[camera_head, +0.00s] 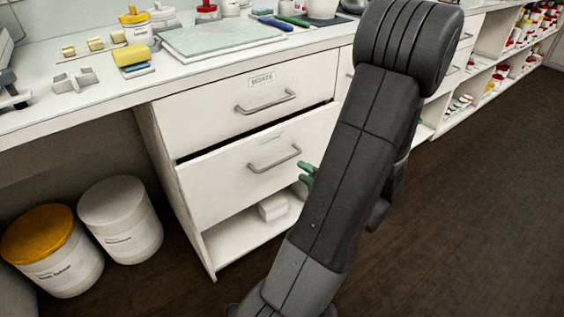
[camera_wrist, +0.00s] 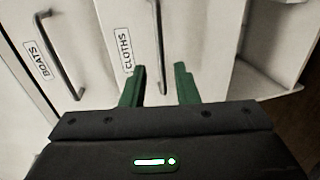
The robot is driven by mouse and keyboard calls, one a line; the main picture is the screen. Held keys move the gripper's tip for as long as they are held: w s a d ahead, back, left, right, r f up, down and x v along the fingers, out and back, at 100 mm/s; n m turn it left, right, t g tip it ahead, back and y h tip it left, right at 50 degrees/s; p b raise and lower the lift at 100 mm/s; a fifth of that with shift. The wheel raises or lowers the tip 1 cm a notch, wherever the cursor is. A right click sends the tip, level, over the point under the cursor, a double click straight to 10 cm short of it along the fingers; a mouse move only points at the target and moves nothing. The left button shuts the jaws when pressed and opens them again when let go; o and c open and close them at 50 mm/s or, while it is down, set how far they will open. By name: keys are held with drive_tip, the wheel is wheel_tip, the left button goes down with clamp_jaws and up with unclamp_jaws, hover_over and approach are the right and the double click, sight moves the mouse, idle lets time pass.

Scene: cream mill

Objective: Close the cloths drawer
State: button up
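The cloths drawer (camera_head: 235,178) is the white lower drawer of the cabinet and stands a little open, with a dark gap above its front. Its grey bar handle (camera_head: 275,161) shows in the head view. In the wrist view, the drawer front (camera_wrist: 205,35) carries a CLOTHS label (camera_wrist: 126,51), and the handle (camera_wrist: 159,45) runs down toward the space between my fingers. My gripper (camera_wrist: 160,75) has green fingers held apart with nothing gripped. In the head view, the green fingertips (camera_head: 304,169) are just right of the handle; my arm hides the rest of the gripper.
The BOATS drawer (camera_head: 245,100) above looks shut. An open shelf (camera_head: 245,232) below holds a white block (camera_head: 272,207). Two tubs, one yellow-lidded (camera_head: 50,250) and one white (camera_head: 120,220), stand left on the floor. The counter (camera_head: 240,60) overhangs the drawers.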

sight(284, 160)
drive_tip(key=b+x, duration=0.3)
drive_tip(key=x, duration=0.7)
drive_tip(key=shift+w, duration=0.1)
clamp_jaws()
